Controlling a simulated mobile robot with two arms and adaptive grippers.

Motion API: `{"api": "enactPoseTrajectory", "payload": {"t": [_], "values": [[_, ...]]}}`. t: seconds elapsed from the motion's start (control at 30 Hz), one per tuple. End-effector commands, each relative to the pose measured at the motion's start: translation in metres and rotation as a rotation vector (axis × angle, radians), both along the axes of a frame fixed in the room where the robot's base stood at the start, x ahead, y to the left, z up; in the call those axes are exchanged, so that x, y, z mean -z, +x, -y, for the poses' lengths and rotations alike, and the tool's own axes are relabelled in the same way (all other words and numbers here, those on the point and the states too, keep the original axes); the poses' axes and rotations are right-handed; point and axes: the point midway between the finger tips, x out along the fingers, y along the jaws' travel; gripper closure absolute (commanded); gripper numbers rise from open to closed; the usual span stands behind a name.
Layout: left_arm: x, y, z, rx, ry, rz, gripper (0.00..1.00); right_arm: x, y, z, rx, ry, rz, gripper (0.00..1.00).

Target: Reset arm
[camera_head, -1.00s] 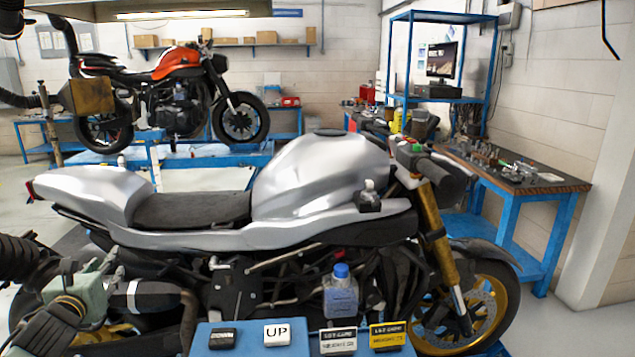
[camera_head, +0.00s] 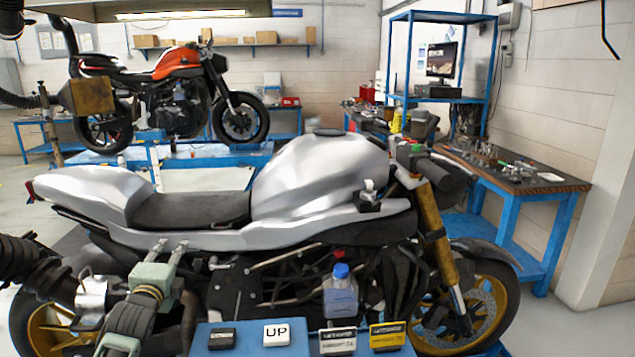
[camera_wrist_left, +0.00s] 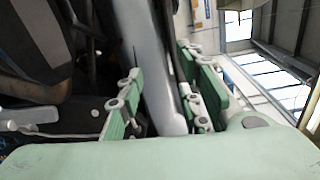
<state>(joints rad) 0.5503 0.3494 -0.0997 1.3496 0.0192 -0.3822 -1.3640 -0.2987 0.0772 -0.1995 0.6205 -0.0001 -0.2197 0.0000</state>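My left gripper (camera_head: 168,252) is at the lower left of the head view, in front of the rear of the silver motorcycle (camera_head: 320,190). Its two pale green fingers point up and stand apart with nothing held between them. In the left wrist view the gripper (camera_wrist_left: 162,92) also shows its fingers apart, with a silver body panel (camera_wrist_left: 150,65) behind the gap. I cannot tell how far that panel is from the fingers. My right gripper is not in view.
A blue panel (camera_head: 235,351) at the front holds a dark button (camera_head: 222,338), a white UP button (camera_head: 276,334) and two label plates. A blue-capped bottle (camera_head: 341,295) stands behind it. An orange motorcycle (camera_head: 175,68) and a blue workbench (camera_head: 515,195) are farther back.

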Motion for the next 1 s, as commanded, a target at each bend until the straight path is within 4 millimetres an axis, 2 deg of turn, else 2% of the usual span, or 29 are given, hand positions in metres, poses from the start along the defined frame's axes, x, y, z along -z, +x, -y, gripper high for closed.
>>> {"api": "enactPoseTrajectory", "payload": {"t": [0.3,0.57,0.6,0.77,0.8,0.87,1.0], "values": [[-0.022,0.001,0.006,0.022,-0.775,0.163,0.67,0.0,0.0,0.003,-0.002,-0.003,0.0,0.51],[-0.037,0.0,0.012,0.078,-1.338,0.249,0.67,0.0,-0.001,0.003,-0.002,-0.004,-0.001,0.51],[0.003,-0.003,0.014,0.039,-1.345,0.204,0.67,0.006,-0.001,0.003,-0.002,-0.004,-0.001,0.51],[0.112,-0.018,0.019,-0.066,-1.358,0.078,0.67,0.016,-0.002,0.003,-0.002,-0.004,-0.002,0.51],[0.14,-0.025,0.021,-0.094,-1.361,0.046,0.67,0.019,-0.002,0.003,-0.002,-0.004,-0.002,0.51],[0.184,-0.037,0.024,-0.138,-1.366,-0.006,0.67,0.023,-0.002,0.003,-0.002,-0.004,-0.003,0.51],[0.284,-0.075,0.032,-0.242,-1.372,-0.127,0.67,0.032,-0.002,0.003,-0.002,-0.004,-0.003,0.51]]}}
